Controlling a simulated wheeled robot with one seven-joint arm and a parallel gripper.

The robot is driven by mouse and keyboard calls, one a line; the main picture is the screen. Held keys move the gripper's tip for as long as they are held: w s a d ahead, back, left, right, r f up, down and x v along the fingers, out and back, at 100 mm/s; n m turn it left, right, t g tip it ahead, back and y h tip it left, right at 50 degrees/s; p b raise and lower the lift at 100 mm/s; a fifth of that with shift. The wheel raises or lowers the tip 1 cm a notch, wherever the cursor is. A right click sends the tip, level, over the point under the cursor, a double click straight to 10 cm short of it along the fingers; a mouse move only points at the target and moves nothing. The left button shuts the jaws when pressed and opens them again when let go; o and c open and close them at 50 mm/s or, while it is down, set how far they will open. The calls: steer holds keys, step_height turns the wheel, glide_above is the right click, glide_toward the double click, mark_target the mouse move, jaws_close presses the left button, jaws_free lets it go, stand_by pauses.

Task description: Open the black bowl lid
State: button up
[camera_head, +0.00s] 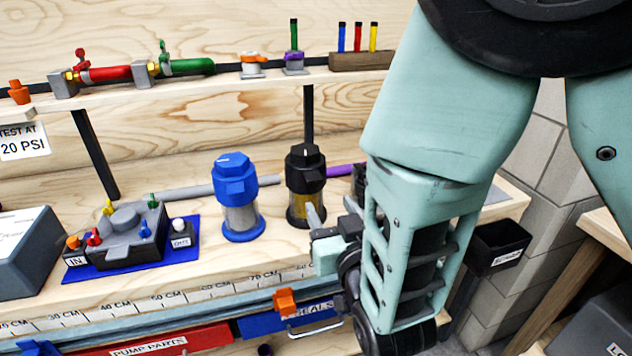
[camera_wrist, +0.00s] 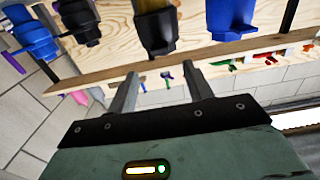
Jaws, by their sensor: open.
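The black bowl lid (camera_head: 304,163) is a faceted black cap on a clear, amber-tinted bowl (camera_head: 306,206). This unit stands upright on the wooden bench in the head view. In the wrist view, which looks upside down, the black lid (camera_wrist: 156,30) lies beyond my fingers. My arm hides part of the area to the right.
A blue-lidded filter (camera_head: 237,195) stands left of the black one. A grey block with coloured knobs (camera_head: 125,232) sits farther left. A shelf (camera_head: 200,85) with valves runs behind. An orange clip (camera_head: 285,302) is at the bench's front edge. A black bin (camera_head: 497,247) hangs right.

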mark_target(315, 180)
steer(key=p+x, duration=0.1)
steer(key=x, duration=0.8)
steer(key=shift+w, duration=0.15)
steer(key=shift+c, duration=0.3)
steer(key=shift+r, duration=0.1)
jaws_close()
